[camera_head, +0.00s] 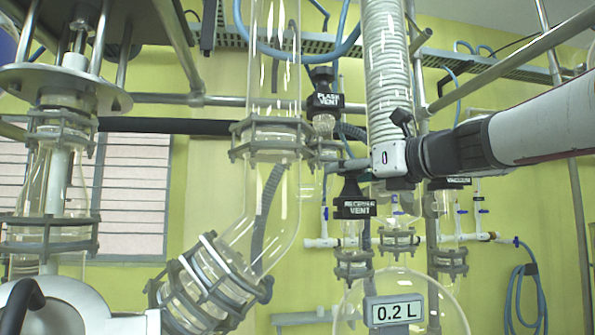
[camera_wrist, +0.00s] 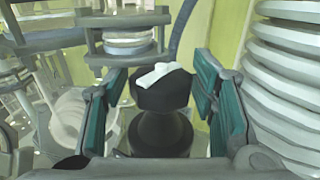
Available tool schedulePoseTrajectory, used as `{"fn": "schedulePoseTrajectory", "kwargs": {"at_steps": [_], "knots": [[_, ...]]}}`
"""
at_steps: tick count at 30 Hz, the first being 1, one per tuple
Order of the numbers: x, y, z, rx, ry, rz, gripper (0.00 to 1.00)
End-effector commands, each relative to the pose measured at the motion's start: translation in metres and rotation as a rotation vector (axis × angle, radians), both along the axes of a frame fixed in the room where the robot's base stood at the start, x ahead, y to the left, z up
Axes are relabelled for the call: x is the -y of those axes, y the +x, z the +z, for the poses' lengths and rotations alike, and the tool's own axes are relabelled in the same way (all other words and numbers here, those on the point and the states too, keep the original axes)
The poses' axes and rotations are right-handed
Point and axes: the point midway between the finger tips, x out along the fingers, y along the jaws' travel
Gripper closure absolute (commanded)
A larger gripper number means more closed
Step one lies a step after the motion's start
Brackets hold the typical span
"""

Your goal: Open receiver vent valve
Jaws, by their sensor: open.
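The receiver vent valve (camera_head: 355,208) is black with a white-lettered label and sits above a clamped glass neck, right of centre in the head view. My gripper (camera_head: 338,166) reaches in from the right, just above this valve. In the wrist view, a black knob (camera_wrist: 165,97) with a white piece on top stands between the teal finger pads of my gripper (camera_wrist: 163,88). The fingers are apart, one on each side, with visible gaps to the knob. The knob appears to be the top of the receiver vent valve.
The flash vent valve (camera_head: 325,100) is up and left of my gripper. A glass column (camera_head: 272,60) stands left. A 0.2 L vessel (camera_head: 395,310) is below.

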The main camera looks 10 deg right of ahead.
Motion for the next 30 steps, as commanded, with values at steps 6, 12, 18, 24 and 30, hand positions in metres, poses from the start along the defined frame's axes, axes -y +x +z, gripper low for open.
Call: {"fn": "schedulePoseTrajectory", "kwargs": {"at_steps": [6, 12, 18, 24, 30], "knots": [[0.0006, -0.0016, 0.0012, -0.001, 0.0, -0.131, 0.45], [0.0, -0.0013, 0.0011, -0.002, 0.0, -0.267, 0.45], [0.0, -0.0015, 0.001, -0.002, 0.0, -0.403, 0.45], [-0.0004, -0.0009, 0.0004, -0.003, 0.0, -0.539, 0.45], [-0.0007, 0.0, 0.0001, -0.003, 0.0, -0.668, 0.45]]}}
